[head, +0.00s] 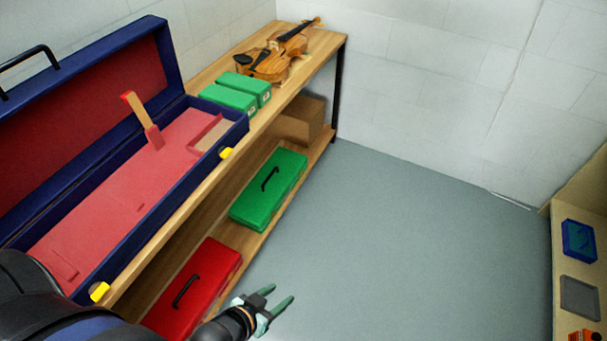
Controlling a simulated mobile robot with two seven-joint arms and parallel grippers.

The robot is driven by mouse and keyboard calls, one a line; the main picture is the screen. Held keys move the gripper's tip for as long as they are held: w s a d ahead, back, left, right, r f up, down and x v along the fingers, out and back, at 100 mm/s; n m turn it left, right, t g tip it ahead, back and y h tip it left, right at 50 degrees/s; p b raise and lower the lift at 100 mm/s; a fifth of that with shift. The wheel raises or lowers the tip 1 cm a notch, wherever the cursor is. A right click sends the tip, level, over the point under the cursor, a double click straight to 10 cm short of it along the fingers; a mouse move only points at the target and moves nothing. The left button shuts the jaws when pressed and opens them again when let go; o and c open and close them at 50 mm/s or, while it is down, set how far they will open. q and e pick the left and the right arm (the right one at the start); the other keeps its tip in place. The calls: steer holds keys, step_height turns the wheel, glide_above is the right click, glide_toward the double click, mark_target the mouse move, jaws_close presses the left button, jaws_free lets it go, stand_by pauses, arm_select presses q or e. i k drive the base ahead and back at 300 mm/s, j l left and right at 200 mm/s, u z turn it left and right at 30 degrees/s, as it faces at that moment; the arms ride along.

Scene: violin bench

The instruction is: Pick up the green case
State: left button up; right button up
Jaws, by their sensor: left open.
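The green case (262,197) lies flat on the lower shelf of the wooden bench. Its black handle (270,179) is on the top face. My left gripper (281,299) is at the bottom middle, nearer to me than the green case and apart from it. Its two greenish fingers are spread and hold nothing. My right gripper is not in view.
A red case (193,291) lies on the same shelf, close to my left arm. An open blue violin case (222,131), small green boxes (232,98) and a violin (276,62) are on the bench top. A cardboard box (299,123) stands behind the green case. Grey floor (410,240) is clear.

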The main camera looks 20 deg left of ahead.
mark_target(260, 202)
steer(key=i+l, duration=0.1)
steer(key=i, duration=0.6)
steer(key=i+l, duration=0.1)
steer(key=i, duration=0.55)
steer(key=i+u, duration=0.25)
steer(key=u, duration=0.15)
steer(key=i+l+u, duration=0.15)
steer(key=u, duration=0.25)
steer(key=i+l+u, duration=0.25)
steer(key=u, duration=0.15)
steer(key=i+l+u, duration=0.1)
steer(key=u, duration=0.4)
steer(key=i+l+u, duration=0.2)
steer(key=u, duration=0.25)
steer(key=i+l+u, duration=0.1)
steer(key=l+u, duration=0.15)
steer(key=u, duration=0.25)
steer(key=l+u, duration=0.25)
steer(key=u, duration=0.2)
steer(key=l+u, duration=0.3)
steer(key=u, duration=0.2)
steer(key=i+l, duration=0.05)
